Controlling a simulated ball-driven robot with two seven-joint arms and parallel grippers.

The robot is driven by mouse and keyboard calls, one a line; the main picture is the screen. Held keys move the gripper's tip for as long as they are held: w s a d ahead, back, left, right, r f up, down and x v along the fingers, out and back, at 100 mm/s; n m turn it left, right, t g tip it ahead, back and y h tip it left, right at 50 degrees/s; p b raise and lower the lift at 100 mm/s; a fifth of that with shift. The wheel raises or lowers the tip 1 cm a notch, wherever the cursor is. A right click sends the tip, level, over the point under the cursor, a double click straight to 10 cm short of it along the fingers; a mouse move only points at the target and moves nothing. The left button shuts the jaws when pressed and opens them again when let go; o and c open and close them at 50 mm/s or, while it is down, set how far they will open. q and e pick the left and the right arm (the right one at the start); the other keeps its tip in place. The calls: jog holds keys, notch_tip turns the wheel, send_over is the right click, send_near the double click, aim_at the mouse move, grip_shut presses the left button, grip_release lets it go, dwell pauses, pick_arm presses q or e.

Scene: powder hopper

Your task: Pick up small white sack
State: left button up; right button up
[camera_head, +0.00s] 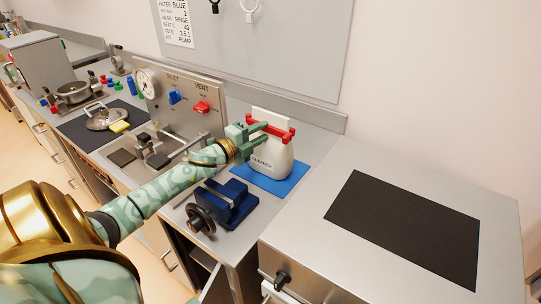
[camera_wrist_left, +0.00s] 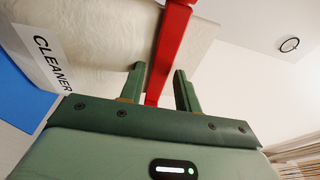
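A small white sack (camera_head: 272,160) labelled CLEANER stands upright on a blue mat (camera_head: 295,187) on the counter. A red bar (camera_head: 287,136) runs across its upper part. My left gripper (camera_head: 262,130) is at the top of the sack, with its fingers pointing toward the bar. In the left wrist view the red bar (camera_wrist_left: 171,40) passes between the two separated green fingers (camera_wrist_left: 159,88), with gaps beside it. The pale sack (camera_wrist_left: 100,45) fills much of the upper left there. My right gripper is not in view.
A blue vise (camera_head: 228,203) stands in front of the mat. A panel with a gauge and valves (camera_head: 185,98) stands behind my left forearm. A steel cabinet (camera_head: 338,240) with a black mat (camera_head: 405,225) on top is at the right, clear of objects.

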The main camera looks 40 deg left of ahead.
pick_arm(q)
jog(key=shift+w, duration=0.3)
jog(key=shift+s, duration=0.1)
grip_shut()
dwell(1.1)
